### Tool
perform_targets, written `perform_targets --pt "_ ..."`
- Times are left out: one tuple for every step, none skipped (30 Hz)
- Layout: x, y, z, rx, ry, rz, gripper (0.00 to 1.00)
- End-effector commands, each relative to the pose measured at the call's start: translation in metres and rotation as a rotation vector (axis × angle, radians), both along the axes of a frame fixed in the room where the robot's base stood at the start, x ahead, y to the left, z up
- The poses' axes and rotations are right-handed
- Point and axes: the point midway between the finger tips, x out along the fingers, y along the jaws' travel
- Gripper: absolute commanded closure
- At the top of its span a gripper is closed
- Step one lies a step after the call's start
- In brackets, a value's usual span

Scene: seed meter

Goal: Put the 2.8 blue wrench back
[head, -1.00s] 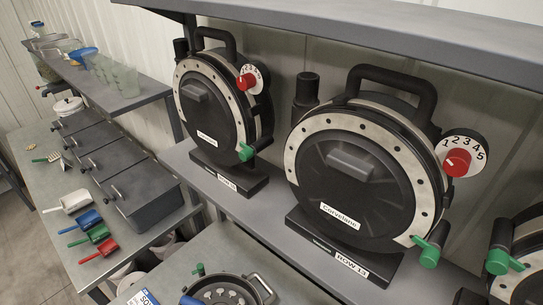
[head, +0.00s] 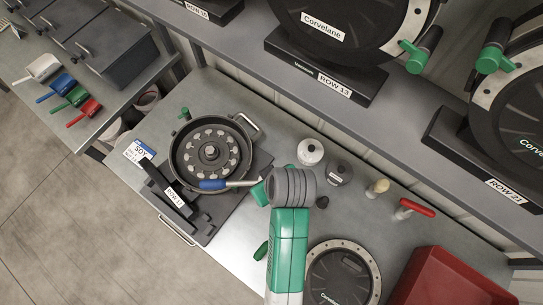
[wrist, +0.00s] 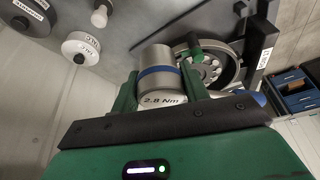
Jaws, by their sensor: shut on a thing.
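The 2.8 blue wrench (head: 213,184) has a blue handle and a silver shaft. In the head view it extends left from my gripper (head: 262,191), with the handle across the near rim of the open seed meter (head: 180,160). The wrist view shows a silver wrench part with a blue band and a "2.8 Nm" label (wrist: 163,100). It sits between the green fingers of my gripper (wrist: 158,88), which is shut on it. The open meter also shows behind the fingers in the wrist view (wrist: 225,65). Whether the wrench touches the meter is unclear.
Labelled round pieces (head: 310,152) (head: 338,173), a pale-handled tool (head: 377,188) and a red-handled tool (head: 415,207) stand along the bench's back. A round cover (head: 343,280) and red bin (head: 450,280) are at right. Closed meters line the shelf (head: 230,50) above.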

Motion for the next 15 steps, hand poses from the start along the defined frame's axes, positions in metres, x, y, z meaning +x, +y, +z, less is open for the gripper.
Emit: perform_targets --pt "-0.001 0.0 -0.002 0.001 -0.005 0.024 1.0" --pt "-0.001 0.0 -0.002 0.002 -0.005 0.034 1.0" --pt "-0.002 0.0 -0.001 0.002 -0.005 0.041 1.0" --pt "-0.002 0.0 -0.001 0.002 -0.005 0.044 1.0" --pt "-0.002 0.001 -0.003 0.002 -0.005 0.044 1.0" --pt "-0.002 0.0 -0.008 0.002 -0.004 0.043 1.0" --pt "-0.002 0.0 -0.014 0.002 -0.003 0.042 1.0" --pt "-0.002 0.001 -0.021 0.003 -0.001 0.042 1.0" --pt "-0.003 0.0 -0.033 0.003 0.0 0.04 1.0" --pt "-0.003 0.0 -0.042 0.003 0.001 0.04 1.0" --pt "-0.003 0.0 -0.052 0.003 0.001 0.04 1.0" --pt "-0.003 0.0 -0.064 0.003 0.001 0.04 1.0" --pt "-0.003 0.0 -0.072 0.002 0.0 0.039 1.0" --pt "-0.002 0.0 -0.081 0.002 0.0 0.039 1.0" --pt "-0.003 0.001 -0.092 0.002 0.0 0.039 1.0"
